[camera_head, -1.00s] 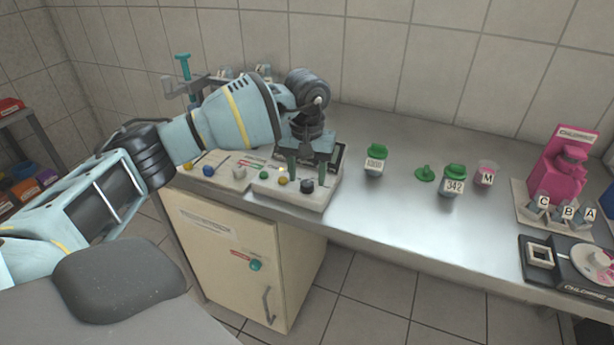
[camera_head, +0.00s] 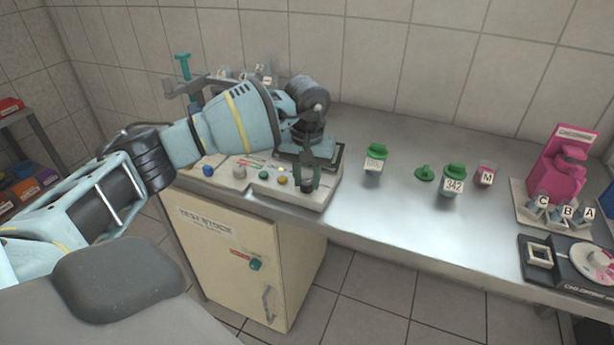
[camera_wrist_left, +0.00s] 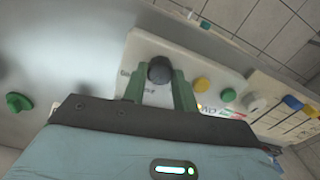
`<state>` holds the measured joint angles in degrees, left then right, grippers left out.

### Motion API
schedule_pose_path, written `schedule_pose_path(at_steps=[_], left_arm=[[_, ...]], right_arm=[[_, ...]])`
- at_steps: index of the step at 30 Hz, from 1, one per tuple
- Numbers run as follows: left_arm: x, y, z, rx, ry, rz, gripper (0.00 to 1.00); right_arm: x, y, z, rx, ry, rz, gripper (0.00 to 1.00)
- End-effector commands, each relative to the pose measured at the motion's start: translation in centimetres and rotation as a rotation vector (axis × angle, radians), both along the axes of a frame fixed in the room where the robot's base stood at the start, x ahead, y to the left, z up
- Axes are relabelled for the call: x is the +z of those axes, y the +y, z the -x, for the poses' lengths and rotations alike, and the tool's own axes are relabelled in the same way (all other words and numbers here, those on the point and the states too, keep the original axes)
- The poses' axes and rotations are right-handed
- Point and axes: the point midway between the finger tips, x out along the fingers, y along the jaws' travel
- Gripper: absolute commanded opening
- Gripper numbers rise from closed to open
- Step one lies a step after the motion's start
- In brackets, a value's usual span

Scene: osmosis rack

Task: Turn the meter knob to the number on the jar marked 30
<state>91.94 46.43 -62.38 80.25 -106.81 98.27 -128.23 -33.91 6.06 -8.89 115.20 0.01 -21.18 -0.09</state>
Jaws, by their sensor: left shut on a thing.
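The meter (camera_head: 318,198) is a pale box at the bench's front edge with a black knob (camera_head: 307,186) on its panel. My left gripper (camera_head: 306,180) is at this knob. In the left wrist view its green fingers (camera_wrist_left: 160,84) stand on either side of the black knob (camera_wrist_left: 160,68), shut on it. The knob's pointer and scale are mostly hidden. A green-lidded jar (camera_head: 375,160) stands right of the meter; its label is too small to read surely. Another green-lidded jar (camera_head: 453,180) seems marked 342. I cannot make out a jar marked 30. My right gripper is not in view.
A loose green lid (camera_head: 425,174) and a jar marked M (camera_head: 487,174) are on the bench. A pink device (camera_head: 560,168) with small cups marked C, B, A stands at right. A cream cabinet (camera_head: 235,255) is below. The middle front of the bench is clear.

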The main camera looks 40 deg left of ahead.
Motion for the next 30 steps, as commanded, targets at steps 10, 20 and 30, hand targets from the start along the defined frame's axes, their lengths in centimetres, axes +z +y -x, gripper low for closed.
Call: schedule_pose_path(at_steps=[10, 20, 30], left_arm=[[0.2, 0.0, 0.0, 0.160, 0.000, 0.001, 0.06], [0.2, 0.1, 0.0, 0.462, -0.001, 0.001, 0.06], [0.3, 0.1, 0.0, 0.785, -0.002, 0.000, 0.06]], right_arm=[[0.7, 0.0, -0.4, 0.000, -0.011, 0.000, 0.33], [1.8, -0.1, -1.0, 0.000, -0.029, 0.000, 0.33], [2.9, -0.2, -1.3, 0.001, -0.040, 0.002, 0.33]])
